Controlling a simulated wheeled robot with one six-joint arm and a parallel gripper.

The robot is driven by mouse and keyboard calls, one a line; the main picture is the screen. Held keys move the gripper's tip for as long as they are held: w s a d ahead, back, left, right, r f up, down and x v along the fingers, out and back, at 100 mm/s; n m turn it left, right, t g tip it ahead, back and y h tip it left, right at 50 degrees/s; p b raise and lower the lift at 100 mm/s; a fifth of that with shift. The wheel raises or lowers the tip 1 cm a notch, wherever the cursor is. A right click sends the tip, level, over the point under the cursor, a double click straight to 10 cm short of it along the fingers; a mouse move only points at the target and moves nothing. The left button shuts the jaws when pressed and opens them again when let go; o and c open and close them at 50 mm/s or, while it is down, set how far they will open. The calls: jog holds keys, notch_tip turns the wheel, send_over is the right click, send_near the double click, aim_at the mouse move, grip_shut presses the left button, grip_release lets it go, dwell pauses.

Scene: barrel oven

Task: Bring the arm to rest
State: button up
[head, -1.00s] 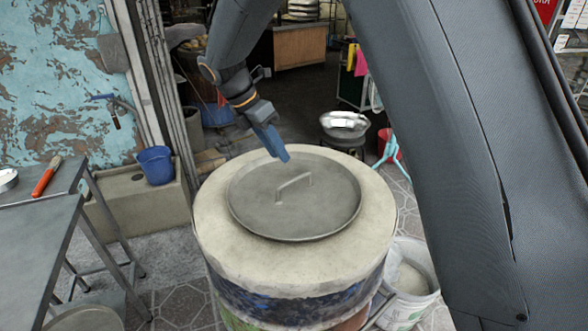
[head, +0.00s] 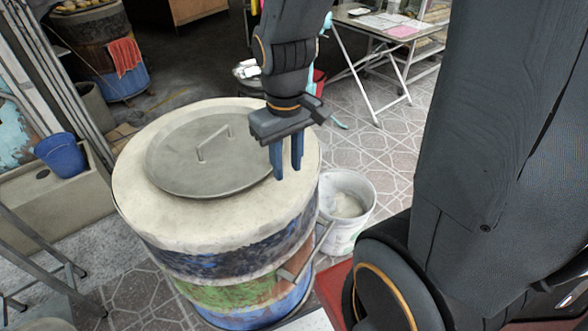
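My gripper (head: 288,173) hangs from my arm with its two blue fingers pointing down. A gap shows between the fingers and nothing is held there. It appears in front of the right side of the barrel oven (head: 222,245), near the lid's right edge; I cannot tell its exact height above the rim. The round grey metal lid (head: 190,175) lies flat on the oven's pale top, its handle upright. The gripper hides a small part of the lid's right edge.
A white bucket (head: 345,228) stands on the floor right of the oven. A blue bucket (head: 60,156) sits on a ledge at left. A folding table (head: 385,30) and another barrel with an orange cloth (head: 124,57) are behind. Tiled floor is clear at centre right.

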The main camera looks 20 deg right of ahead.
jog(key=shift+s+d+f+m, duration=0.15)
jog(key=shift+s+m, duration=0.4)
jog(key=shift+s+d+f+m, duration=0.1)
jog(key=shift+s+d+m, duration=0.05)
jog(key=shift+s+m, duration=0.4)
dwell(0.5)
